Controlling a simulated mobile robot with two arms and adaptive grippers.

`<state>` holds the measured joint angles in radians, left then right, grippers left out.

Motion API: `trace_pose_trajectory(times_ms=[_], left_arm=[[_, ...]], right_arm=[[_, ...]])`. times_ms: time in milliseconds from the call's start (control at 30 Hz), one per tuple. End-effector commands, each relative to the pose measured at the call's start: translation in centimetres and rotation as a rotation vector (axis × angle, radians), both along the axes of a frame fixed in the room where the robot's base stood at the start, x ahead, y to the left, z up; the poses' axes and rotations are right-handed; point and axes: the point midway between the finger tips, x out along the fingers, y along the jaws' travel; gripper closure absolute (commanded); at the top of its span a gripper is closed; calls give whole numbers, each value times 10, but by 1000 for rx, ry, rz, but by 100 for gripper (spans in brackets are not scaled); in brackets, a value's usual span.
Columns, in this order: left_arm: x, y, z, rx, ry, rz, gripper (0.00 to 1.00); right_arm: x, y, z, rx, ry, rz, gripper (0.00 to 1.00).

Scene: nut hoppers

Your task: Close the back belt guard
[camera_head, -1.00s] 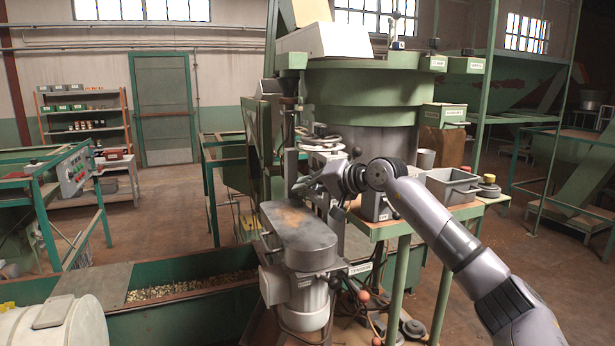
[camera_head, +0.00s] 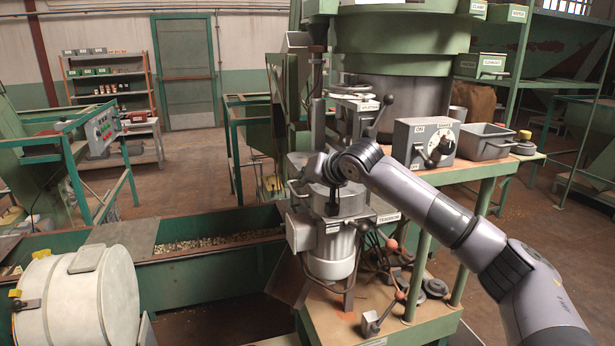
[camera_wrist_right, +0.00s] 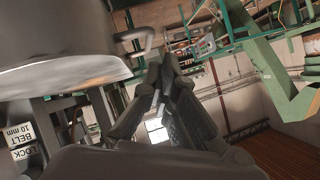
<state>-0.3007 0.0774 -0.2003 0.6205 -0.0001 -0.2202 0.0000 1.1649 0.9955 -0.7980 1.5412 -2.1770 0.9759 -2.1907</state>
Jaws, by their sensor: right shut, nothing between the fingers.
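The grey belt guard (camera_head: 352,205) sits above the pale motor (camera_head: 330,250), in the middle of the head view. My right wrist covers much of it, so I cannot tell how far it stands open. My right gripper (camera_head: 333,203) points down at the guard's near side; contact is unclear. In the right wrist view my right gripper (camera_wrist_right: 168,72) is shut and empty. A large grey curved body (camera_wrist_right: 60,45) with a bar handle (camera_wrist_right: 140,38) is left of its fingertips, apart from them. My left gripper is out of view.
A switch box with a dial (camera_head: 425,143) and a grey bin (camera_head: 486,140) stand on the bench at right. A label plate reading "lock belt" (camera_wrist_right: 20,142) shows in the wrist view.

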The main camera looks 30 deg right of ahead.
Motion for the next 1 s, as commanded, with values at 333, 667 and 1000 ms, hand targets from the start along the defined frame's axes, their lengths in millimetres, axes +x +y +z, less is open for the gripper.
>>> trace_pose_trajectory(times_ms=[333,667,1000], left_arm=[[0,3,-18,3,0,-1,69],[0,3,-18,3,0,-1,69],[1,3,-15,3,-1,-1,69]], right_arm=[[1,3,-20,0,-1,1,100],[1,3,-21,0,-1,1,100],[-2,3,-15,0,-1,0,100]])
